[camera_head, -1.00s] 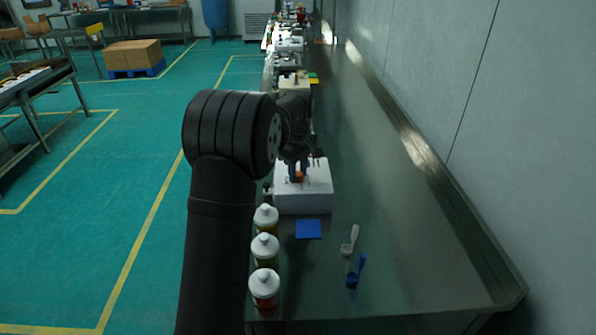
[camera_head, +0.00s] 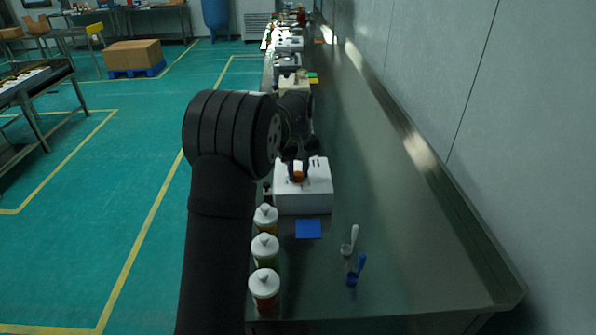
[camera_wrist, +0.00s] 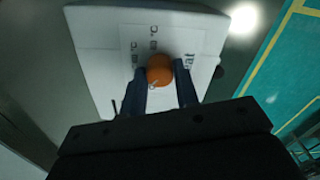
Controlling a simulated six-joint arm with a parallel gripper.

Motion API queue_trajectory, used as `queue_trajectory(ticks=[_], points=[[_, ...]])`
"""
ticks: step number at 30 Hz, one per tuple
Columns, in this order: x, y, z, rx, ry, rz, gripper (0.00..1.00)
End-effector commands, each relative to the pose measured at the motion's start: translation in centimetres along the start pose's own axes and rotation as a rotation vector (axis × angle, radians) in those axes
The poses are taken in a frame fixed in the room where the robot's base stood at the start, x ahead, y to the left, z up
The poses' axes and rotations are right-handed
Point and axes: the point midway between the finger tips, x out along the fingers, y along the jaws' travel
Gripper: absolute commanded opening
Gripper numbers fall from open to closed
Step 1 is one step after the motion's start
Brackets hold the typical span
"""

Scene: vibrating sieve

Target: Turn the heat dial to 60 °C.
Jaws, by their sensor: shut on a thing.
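The heat dial is an orange round knob (camera_wrist: 159,69) on the top face of a white box (camera_wrist: 95,45). Labels with °C marks and part of the word "heat" show around it in the wrist view; the dial's exact setting cannot be read. My gripper (camera_wrist: 161,75) is shut on the dial, one finger on each side of it. In the head view the white box (camera_head: 303,203) stands on the metal bench, with the orange dial (camera_head: 298,176) partly hidden by my gripper (camera_head: 298,170).
Three white-capped bottles (camera_head: 265,250) stand at the bench's left edge. A blue square (camera_head: 308,229) lies in front of the box. A white scoop (camera_head: 350,240) and a blue scoop (camera_head: 356,270) lie to the right. The bench's right side is clear.

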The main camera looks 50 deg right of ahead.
Motion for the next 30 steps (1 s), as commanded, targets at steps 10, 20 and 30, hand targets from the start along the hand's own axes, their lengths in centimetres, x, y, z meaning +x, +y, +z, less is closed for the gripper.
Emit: queue_trajectory(ticks=[10,20,30], points=[[-0.08,0.00,0.00,0.329,0.001,0.000,0.05],[-0.09,0.01,-0.01,0.642,0.001,0.000,0.05],[-0.10,0.01,-0.01,0.956,0.001,0.000,0.05]])
